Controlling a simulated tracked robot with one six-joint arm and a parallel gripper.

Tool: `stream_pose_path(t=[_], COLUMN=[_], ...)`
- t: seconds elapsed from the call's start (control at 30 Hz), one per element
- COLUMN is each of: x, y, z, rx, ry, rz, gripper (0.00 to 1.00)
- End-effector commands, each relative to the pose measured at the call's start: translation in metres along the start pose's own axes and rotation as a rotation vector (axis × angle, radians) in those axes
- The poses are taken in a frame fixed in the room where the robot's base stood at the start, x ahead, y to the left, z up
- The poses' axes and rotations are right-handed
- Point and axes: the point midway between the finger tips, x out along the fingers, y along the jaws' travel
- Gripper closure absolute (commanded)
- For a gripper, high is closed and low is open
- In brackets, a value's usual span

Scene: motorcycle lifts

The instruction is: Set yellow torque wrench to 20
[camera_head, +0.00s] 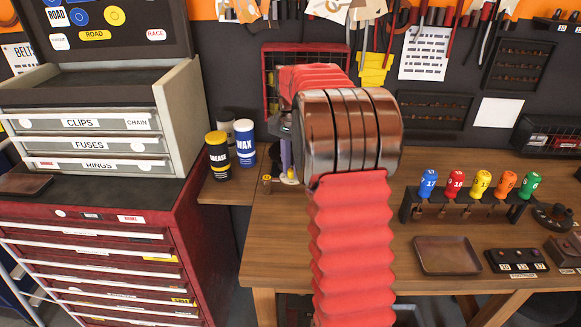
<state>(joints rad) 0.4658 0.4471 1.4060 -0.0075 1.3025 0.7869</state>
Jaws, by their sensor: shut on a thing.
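My red ribbed arm with its brown metal joint fills the middle and hides most of my gripper (284,126). Only a grey part of the gripper shows, left of the joint, above the wooden bench. A slim pale purple piece (287,160) shows just under it, near the bench top. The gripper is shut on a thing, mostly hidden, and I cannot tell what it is. A yellow-handled tool (480,184) stands upright in a dark rack on the right, between a red and an orange one. I cannot tell whether it is the torque wrench. No torque scale is readable.
The rack (467,210) also holds blue, red, orange and green handles. A brown tray (447,255) and a black block (516,262) lie in front of it. Yellow and blue-labelled cans (245,142) stand left of the gripper. A red tool cabinet (100,262) fills the left.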

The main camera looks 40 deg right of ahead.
Motion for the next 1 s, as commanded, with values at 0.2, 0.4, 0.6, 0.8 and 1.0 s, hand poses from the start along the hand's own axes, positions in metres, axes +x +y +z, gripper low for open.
stream_pose_path(t=[0.2,0.4,0.6,0.8,1.0], x=[-0.0008,-0.0009,-0.0009,-0.0004,-0.0002], y=[-0.0002,-0.0002,-0.0002,-0.0001,-0.0001], z=[-0.0004,-0.0003,-0.0003,-0.0002,-0.0001], rx=[0.039,0.042,0.041,0.041,0.04], ry=[0.001,0.001,0.001,0.0,0.0], rz=[-0.001,-0.001,-0.001,-0.001,-0.001], gripper=[1.0,1.0,0.76,0.62,0.6])
